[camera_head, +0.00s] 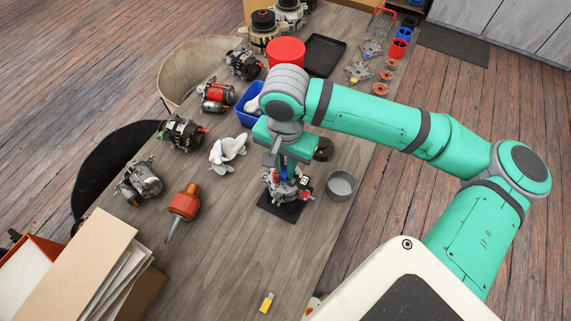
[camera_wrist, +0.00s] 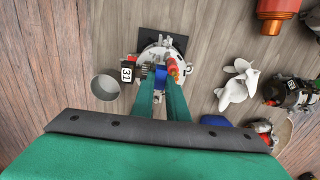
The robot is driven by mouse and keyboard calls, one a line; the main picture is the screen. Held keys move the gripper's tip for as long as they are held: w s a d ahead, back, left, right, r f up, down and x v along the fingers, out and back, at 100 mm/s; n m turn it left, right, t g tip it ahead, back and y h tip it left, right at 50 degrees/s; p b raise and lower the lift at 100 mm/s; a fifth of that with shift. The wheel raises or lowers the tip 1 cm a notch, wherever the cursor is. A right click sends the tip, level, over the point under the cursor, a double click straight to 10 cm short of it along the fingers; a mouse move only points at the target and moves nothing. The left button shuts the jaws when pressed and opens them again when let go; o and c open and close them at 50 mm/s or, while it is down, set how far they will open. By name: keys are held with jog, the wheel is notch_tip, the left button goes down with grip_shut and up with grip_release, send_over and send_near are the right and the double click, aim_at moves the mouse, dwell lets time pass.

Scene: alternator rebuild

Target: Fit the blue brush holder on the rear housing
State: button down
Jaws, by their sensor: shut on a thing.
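My gripper (camera_wrist: 161,84) points down and is shut on the blue brush holder (camera_wrist: 160,75), which shows between the fingertips in the wrist view. The holder is right at the silver rear housing (camera_wrist: 152,54); I cannot tell whether it touches or is seated. In the head view the rear housing (camera_head: 283,190) sits on a black square pad (camera_head: 272,207), below my gripper (camera_head: 288,168). A red and orange part (camera_wrist: 173,68) stands upright on the housing beside the holder. A tag reading 31 (camera_wrist: 127,73) is at the housing's side.
A grey round bowl (camera_head: 341,186) stands right of the pad. Several alternators line the left edge. A blue bin (camera_head: 246,116) is behind. The front table is mostly clear, except a yellow-ended item (camera_head: 268,302).

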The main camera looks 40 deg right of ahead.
aim_at(285, 171)
jog(key=shift+f, duration=0.2)
dwell(0.6)
jog(key=c, duration=1.7)
grip_release()
jog(key=shift+s, duration=0.1)
jog(key=shift+o, duration=0.2)
notch_tip(285, 171, up, 15)
jog(key=shift+a, duration=0.1)
